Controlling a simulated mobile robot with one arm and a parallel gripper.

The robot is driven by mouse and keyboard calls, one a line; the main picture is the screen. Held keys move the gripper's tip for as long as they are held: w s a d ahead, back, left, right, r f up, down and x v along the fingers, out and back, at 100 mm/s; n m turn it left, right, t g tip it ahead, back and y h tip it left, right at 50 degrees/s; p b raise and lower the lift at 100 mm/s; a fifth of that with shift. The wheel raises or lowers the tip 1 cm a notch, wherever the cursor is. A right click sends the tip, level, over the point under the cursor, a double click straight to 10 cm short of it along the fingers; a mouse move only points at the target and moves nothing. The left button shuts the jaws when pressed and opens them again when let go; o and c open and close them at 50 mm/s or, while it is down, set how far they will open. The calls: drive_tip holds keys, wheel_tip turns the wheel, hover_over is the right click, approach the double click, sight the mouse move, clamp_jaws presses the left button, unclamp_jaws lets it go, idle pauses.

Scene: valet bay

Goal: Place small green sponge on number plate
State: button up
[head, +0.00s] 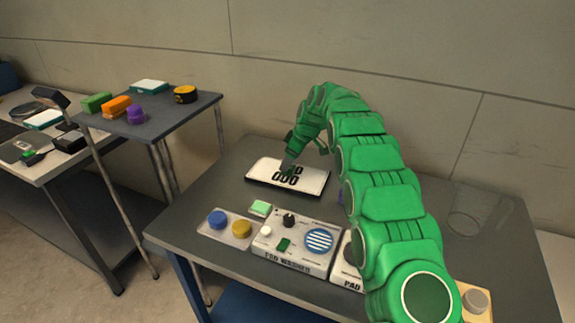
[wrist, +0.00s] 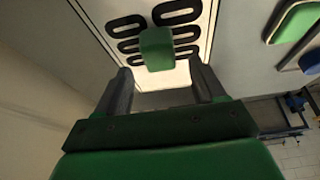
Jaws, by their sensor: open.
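The white number plate (head: 262,171) with black characters lies near the back of the dark table. It also fills the top middle of the wrist view (wrist: 207,20). A small green block, which looks like the small green sponge (wrist: 157,48), appears to rest on the plate over the black characters. My gripper (wrist: 158,82) is open, its two dark fingers spread on either side below the sponge in the wrist view. In the head view my gripper (head: 288,168) is low over the plate and mostly hides the sponge.
A clear round item (head: 470,222) is at the right. A side table (head: 160,118) stands left.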

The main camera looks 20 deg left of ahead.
drive_tip(key=v, duration=0.8)
drive_tip(key=shift+r, duration=0.25)
drive_tip(key=shift+d, duration=0.2)
drive_tip(key=s+d+r+m+h, duration=0.1)
drive_tip(key=s+d+r+m, duration=0.25)
drive_tip(key=s+d, duration=0.45)
drive_tip(key=s+d+r+m+h, duration=0.1)
drive_tip(key=s+d+r+m, duration=0.25)
drive_tip(key=d, duration=0.75)
drive_tip(key=s+d+r+m+h, duration=0.15)
drive_tip(key=s+d+r, duration=0.25)
drive_tip(key=s+d, duration=0.45)
drive_tip(key=s+d+f+m, duration=0.2)
drive_tip(key=s+d, duration=0.4)
drive_tip(key=s, duration=0.5)
drive_tip(key=s+d+f+m+g, duration=0.1)
drive_tip(key=s+d+m, duration=0.3)
drive_tip(key=s, duration=0.8)
drive_tip(key=s+d+f+m+h, duration=0.1)
drive_tip(key=s+d+f+m, duration=0.1)
drive_tip(key=s+d, duration=0.6)
drive_tip(key=s+m, duration=0.1)
drive_tip(key=s, duration=0.2)
drive_tip(key=shift+s+d+f+g, duration=0.2)
drive_tip(key=shift+s+f+g, duration=0.1)
drive_tip(key=shift+f+g, duration=0.1)
